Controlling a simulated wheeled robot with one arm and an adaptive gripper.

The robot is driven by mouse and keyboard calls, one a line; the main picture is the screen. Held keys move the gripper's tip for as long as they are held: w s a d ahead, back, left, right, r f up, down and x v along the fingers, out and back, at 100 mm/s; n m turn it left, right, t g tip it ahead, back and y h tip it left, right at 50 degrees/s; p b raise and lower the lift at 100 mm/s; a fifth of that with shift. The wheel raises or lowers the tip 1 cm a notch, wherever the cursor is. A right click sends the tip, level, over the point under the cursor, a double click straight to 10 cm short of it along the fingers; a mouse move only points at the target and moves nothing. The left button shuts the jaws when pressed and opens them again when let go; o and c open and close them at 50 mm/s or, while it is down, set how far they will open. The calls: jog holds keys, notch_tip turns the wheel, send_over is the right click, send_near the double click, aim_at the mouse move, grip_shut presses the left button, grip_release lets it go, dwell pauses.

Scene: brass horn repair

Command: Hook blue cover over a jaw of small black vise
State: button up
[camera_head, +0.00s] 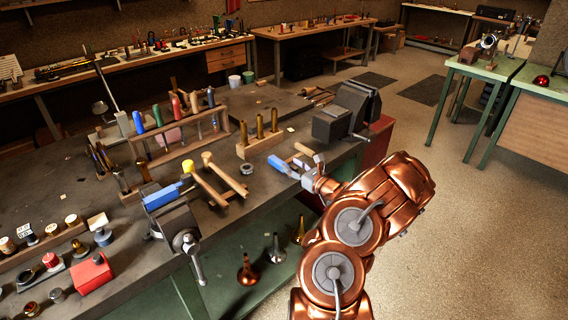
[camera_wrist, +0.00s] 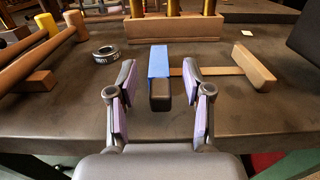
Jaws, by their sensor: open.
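A loose blue piece (camera_head: 280,164), which looks like a cover, lies on the dark bench near its front edge. In the wrist view the blue piece (camera_wrist: 159,61) shows a blue top and a dark block-like near end. My gripper (camera_head: 302,174) is open and empty just in front of it; in the wrist view its fingertips (camera_wrist: 160,72) stand left and right of the piece with gaps. The small black vise (camera_head: 174,222) is at the bench edge, to the left in the head view. Another blue cover (camera_head: 162,196) sits on one of its jaws.
A wooden mallet-like tool (camera_wrist: 252,67) lies right beside the blue piece. A dark ring (camera_wrist: 104,54) and wooden mallets (camera_head: 222,176) lie to the left. A larger dark vise (camera_head: 338,115) stands to the right. A rack with brass rods (camera_head: 260,138) stands behind.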

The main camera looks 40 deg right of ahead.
jog(key=shift+c, duration=0.3)
grip_shut()
dwell(0.5)
jog(key=shift+r+b, duration=1.6)
jog(key=shift+r, duration=3.35)
jog(key=w+a+r+n+y, duration=0.1)
jog(key=w+a+r, duration=0.15)
jog(key=a, duration=0.45)
jog(key=w+a+r+y, duration=0.1)
jog(key=w+a, duration=0.3)
jog(key=a, duration=0.3)
jog(key=w+a+r+n+y, duration=0.1)
jog(key=w+a+r, duration=0.15)
jog(key=a, duration=0.45)
jog(key=a+y, duration=0.1)
jog(key=a, duration=0.6)
jog(key=a+n, duration=0.1)
jog(key=a, duration=0.7)
jog(key=a+y, duration=0.1)
jog(key=a, duration=0.7)
jog(key=shift+w+n+g+y, duration=0.1)
jog(key=shift+n+g+y, duration=0.2)
jog(key=shift+g, duration=0.1)
